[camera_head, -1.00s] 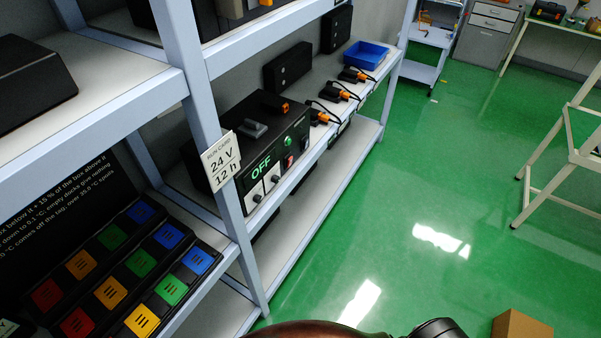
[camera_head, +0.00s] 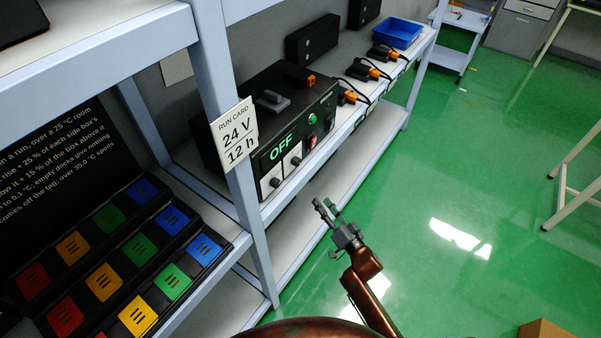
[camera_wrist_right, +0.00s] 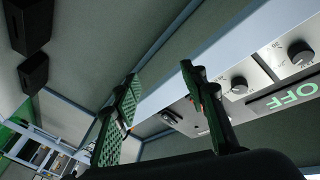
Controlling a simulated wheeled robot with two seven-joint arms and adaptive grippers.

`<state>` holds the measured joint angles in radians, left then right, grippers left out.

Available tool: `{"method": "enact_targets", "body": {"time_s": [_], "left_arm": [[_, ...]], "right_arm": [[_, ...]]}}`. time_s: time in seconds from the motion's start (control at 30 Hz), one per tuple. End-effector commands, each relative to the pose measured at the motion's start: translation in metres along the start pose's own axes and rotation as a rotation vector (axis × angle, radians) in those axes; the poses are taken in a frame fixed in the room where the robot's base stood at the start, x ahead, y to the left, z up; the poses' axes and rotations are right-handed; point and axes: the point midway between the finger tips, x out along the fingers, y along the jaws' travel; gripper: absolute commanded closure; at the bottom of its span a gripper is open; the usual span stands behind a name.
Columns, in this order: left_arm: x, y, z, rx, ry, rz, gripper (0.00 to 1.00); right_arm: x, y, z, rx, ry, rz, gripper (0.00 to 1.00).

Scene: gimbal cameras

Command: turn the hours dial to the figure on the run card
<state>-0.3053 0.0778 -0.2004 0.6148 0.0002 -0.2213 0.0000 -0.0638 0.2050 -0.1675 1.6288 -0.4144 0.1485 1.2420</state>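The black power unit (camera_head: 255,125) stands on the shelf with a green "OFF" display (camera_head: 282,147). Below the display are two dark round dials on white plates, a left dial (camera_head: 275,182) and a right dial (camera_head: 295,161). The run card (camera_head: 237,135) on the shelf post reads 24 V, 12 h. My right gripper (camera_head: 324,203) is empty in front of the shelf, apart from the dials. Its fingers are spread in the right wrist view (camera_wrist_right: 158,78). My left gripper is not in view.
The shelf post (camera_head: 222,90) stands left of the unit. Black docks with coloured blocks (camera_head: 103,282) lie lower left. Orange connectors with cables (camera_head: 370,72) and a blue tray (camera_head: 397,34) sit farther along the shelf.

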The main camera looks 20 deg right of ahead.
Motion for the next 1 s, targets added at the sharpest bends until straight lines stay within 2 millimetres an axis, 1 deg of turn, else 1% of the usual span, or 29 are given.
{"method": "enact_targets", "body": {"time_s": [0.03, 0.1, 0.13, 0.2, 0.3, 0.43, 0.6, 0.73, 0.87, 1.0], "left_arm": [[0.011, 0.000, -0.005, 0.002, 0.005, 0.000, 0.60], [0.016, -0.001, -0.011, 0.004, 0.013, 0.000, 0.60], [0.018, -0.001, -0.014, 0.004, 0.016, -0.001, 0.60], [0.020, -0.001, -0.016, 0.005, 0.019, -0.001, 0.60], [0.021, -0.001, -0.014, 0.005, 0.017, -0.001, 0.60], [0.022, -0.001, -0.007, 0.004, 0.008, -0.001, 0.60], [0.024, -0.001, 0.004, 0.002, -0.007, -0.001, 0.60], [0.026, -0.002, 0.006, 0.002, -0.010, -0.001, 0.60], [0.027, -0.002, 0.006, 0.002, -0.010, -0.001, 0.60], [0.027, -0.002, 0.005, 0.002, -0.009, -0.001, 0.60]], "right_arm": [[0.007, -0.027, -0.021, 0.029, 0.044, -0.071, 0.60], [0.009, -0.060, -0.048, 0.068, 0.085, -0.149, 0.60], [0.010, -0.073, -0.057, 0.081, 0.098, -0.178, 0.60], [0.009, -0.093, -0.072, 0.105, 0.118, -0.226, 0.60], [0.011, -0.109, -0.083, 0.121, 0.130, -0.260, 0.60], [0.025, -0.116, -0.087, 0.125, 0.133, -0.268, 0.60], [0.051, -0.122, -0.091, 0.124, 0.132, -0.266, 0.60], [0.069, -0.126, -0.093, 0.125, 0.132, -0.265, 0.60], [0.079, -0.128, -0.095, 0.124, 0.132, -0.263, 0.60], [0.083, -0.129, -0.095, 0.125, 0.131, -0.261, 0.60]]}}
